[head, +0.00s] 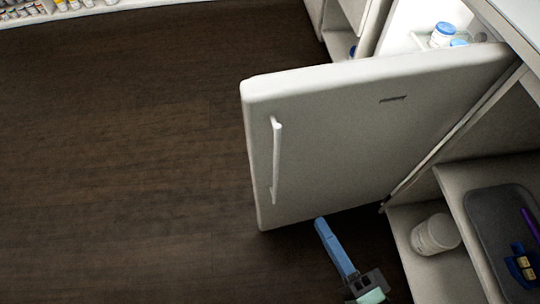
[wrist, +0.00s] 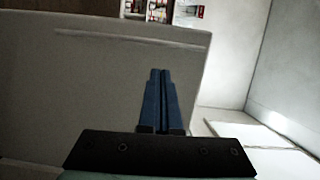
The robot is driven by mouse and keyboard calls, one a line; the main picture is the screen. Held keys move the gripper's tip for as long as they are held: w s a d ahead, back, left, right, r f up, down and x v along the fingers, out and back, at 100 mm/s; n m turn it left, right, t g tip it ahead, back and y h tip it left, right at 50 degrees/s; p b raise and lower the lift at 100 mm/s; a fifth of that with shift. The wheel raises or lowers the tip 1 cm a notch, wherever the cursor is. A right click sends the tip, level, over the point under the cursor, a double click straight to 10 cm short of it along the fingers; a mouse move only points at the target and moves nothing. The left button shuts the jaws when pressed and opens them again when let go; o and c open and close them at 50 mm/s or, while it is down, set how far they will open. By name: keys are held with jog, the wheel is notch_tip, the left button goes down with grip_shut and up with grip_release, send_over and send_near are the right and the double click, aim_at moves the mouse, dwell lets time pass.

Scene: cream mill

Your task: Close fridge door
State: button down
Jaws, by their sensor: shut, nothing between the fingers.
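The white fridge door (head: 350,130) stands wide open in the head view, swung out over the dark floor, with its vertical handle (head: 276,160) near the left edge. The lit fridge interior (head: 408,28) shows behind the door's top edge. My gripper (head: 320,222) has blue fingers and is low, just below the door's bottom edge in the picture; I cannot tell whether it touches the door. In the wrist view the fingers (wrist: 160,74) are together and empty, with a broad pale panel (wrist: 70,90), apparently the door, beside and behind them.
Open shelves at the lower right hold a white jar (head: 435,235) and a dark tray (head: 492,215). Jars with blue lids (head: 443,34) stand inside the fridge. A shelf of small bottles (head: 30,12) is at the far upper left. The dark floor (head: 120,150) left of the door is clear.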

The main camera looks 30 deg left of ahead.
jog(key=s+f, duration=0.1)
jog(key=b, duration=0.2)
send_near(278, 161)
jog(key=shift+y, duration=0.3)
jog(key=x, duration=0.6)
jog(key=shift+w+a+f, duration=0.2)
jog(key=shift+w+a, duration=0.1)
jog(key=shift+w, duration=0.05)
